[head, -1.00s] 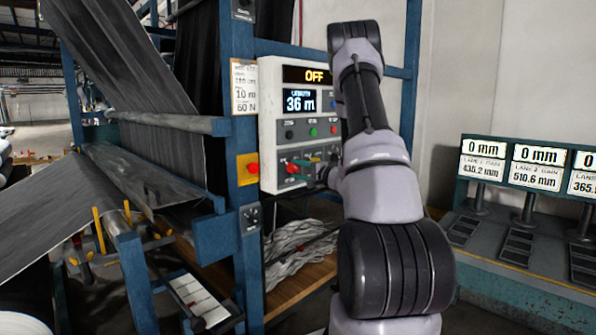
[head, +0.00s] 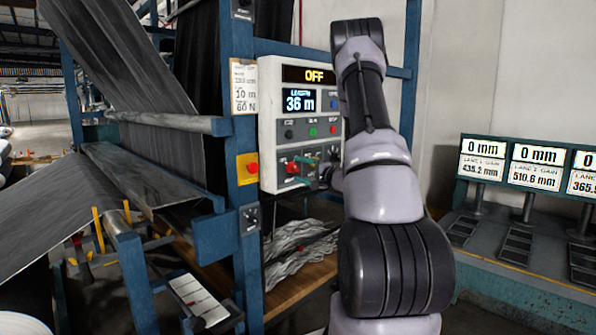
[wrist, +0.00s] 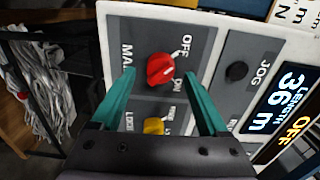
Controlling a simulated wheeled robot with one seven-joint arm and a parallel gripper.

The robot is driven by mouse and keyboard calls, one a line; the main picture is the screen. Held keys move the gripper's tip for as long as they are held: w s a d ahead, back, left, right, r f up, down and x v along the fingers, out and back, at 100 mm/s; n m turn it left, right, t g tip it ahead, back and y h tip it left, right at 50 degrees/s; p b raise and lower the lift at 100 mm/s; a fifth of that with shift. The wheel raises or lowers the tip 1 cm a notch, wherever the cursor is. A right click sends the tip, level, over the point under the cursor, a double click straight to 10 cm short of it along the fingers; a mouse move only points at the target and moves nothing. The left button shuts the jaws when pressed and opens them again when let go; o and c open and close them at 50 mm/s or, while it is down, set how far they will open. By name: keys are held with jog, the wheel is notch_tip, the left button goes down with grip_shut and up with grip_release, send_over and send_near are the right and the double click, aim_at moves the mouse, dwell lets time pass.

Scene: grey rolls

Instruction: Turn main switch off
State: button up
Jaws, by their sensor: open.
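The main switch is a red rotary knob (wrist: 161,70) on a grey plate marked MAIN, OFF and ON, in the wrist view. Its light mark points to the upper right, close to the word OFF. In the head view the knob (head: 292,168) sits low on the control panel (head: 268,135). My gripper (wrist: 158,76) is open, its teal fingers one on each side of the knob with a gap on both sides. I cannot tell how far the fingertips are from the plate. The panel's top sign (head: 314,76) reads OFF and the length display (head: 299,100) reads 36 m.
A yellow knob (wrist: 153,126) sits close to the red one, near the gripper body. A black JOG button (wrist: 237,71) is beside them. A red button on a yellow box (head: 248,168) is on the blue post left of the panel. Grey fabric (head: 65,205) fills the left.

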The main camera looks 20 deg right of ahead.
jog(key=v, duration=0.9)
jog(key=shift+s, duration=0.1)
jog(key=s+a+r+n+g+y, duration=0.2)
jog(key=s+a+r+n+g, duration=0.15)
jog(key=a, duration=0.45)
jog(key=s+a+r+n+g+y, duration=0.2)
jog(key=s+a+r+g, duration=0.15)
jog(key=a, duration=0.35)
jog(key=s+a+r+n+g+y, duration=0.25)
jog(key=s+a+g, duration=0.2)
jog(key=a, duration=0.35)
jog(key=s+r+n+h, duration=0.1)
jog(key=s+r+h, duration=0.2)
jog(key=s+h, duration=0.2)
jog(key=s+r+t+h, duration=0.1)
jog(key=s+r+h, duration=0.2)
jog(key=s, duration=0.7)
jog(key=shift+d+r+n+h, duration=0.2)
jog(key=shift+d+n+h, duration=0.15)
jog(key=shift+h, duration=0.9)
jog(key=shift+t, duration=0.25)
